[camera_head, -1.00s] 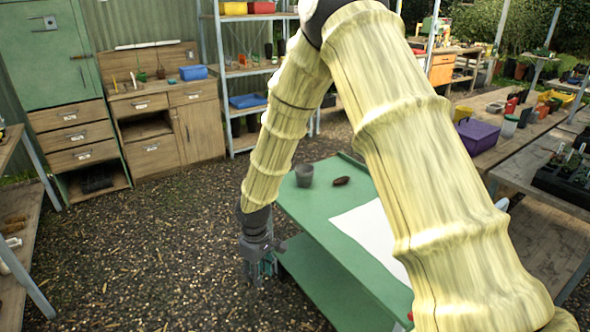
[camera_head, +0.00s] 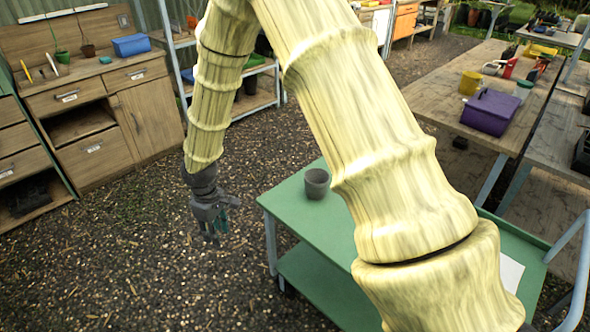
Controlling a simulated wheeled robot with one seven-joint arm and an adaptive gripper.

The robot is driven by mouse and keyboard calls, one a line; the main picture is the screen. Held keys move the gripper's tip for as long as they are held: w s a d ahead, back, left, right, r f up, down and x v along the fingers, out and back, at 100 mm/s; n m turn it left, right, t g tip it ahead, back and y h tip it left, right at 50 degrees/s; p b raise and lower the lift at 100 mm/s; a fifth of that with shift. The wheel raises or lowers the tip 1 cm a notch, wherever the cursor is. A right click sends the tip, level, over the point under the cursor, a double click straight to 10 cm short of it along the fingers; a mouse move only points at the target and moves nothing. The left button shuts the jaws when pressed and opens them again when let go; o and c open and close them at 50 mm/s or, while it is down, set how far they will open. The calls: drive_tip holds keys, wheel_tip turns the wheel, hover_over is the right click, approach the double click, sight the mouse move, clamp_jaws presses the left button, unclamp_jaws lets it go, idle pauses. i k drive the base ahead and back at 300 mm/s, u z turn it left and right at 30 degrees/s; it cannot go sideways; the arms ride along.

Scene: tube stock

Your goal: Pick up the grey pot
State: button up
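The grey pot (camera_head: 316,184) stands upright near the back left part of the green cart's top (camera_head: 290,217). My gripper (camera_head: 212,236) hangs pointing down in the air, left of the cart and apart from the pot. Its fingers are small and dark, so their opening is unclear. I see nothing held in it. My pale yellow arm crosses the middle of the view and hides much of the cart top right of the pot.
A white sheet (camera_head: 511,273) shows partly on the cart's right side. A wooden bench on the right holds a purple box (camera_head: 490,112) and a yellow pot (camera_head: 470,83). Wooden cabinets (camera_head: 100,110) stand at back left. Gravel floor left of the cart is clear.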

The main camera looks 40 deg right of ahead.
sight(316, 179)
drive_tip(key=i, duration=1.45)
drive_tip(key=z, duration=1.6)
